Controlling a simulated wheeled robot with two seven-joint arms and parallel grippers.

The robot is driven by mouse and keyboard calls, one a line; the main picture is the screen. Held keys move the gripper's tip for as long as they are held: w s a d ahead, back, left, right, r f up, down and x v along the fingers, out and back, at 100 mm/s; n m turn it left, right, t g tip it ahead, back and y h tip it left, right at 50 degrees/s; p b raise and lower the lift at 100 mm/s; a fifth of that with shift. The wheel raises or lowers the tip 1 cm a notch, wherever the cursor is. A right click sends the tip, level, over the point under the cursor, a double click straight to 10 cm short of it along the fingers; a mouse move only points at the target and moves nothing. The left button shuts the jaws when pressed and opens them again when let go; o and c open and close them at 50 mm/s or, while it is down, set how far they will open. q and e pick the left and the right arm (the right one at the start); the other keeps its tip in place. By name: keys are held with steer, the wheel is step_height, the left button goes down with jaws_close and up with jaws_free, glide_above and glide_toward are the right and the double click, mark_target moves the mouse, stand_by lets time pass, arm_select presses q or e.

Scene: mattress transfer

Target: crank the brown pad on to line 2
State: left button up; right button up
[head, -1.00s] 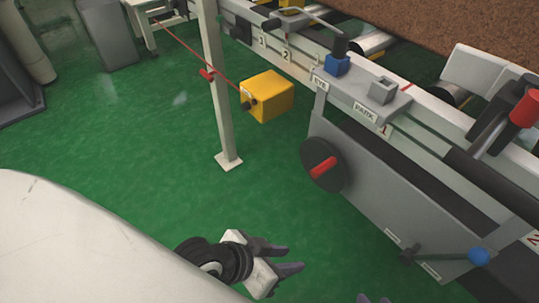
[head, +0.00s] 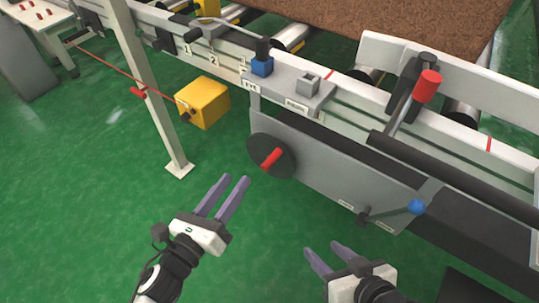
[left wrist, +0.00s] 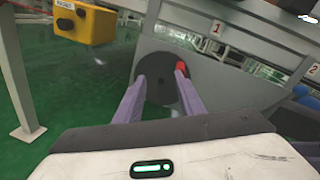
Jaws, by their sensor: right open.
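The brown pad (head: 440,25) lies on the rollers at the top right of the head view. A dark crank disc with a red handle (head: 271,157) is on the grey side panel; the handle also shows in the left wrist view (left wrist: 182,68). My left gripper (head: 234,180) is open and empty, short of the disc and pointing toward it. In the left wrist view the disc (left wrist: 158,88) shows between and behind the fingers. My right gripper (head: 324,250) is open and empty below the panel. Number plates include a 2 (head: 213,60).
A yellow box (head: 203,102) hangs by a white post (head: 145,90) with a red cord, left of the disc. A blue-knobbed lever (head: 416,207) is low on the panel, and a red-capped lever (head: 427,87) stands above.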

mark_target(264, 169)
arm_select(q)
steer(key=w+d+m, duration=0.2)
steer(key=d, duration=0.1)
steer(key=w+d+m+h, duration=0.1)
steer(key=w+d+m, duration=0.1)
steer(key=w+d+m+g+h, duration=0.1)
steer(key=w+d, duration=0.2)
steer(key=shift+d+m+b, duration=0.3)
steer(key=shift+d+m, duration=0.05)
steer(key=shift+m, duration=0.05)
jaws_close()
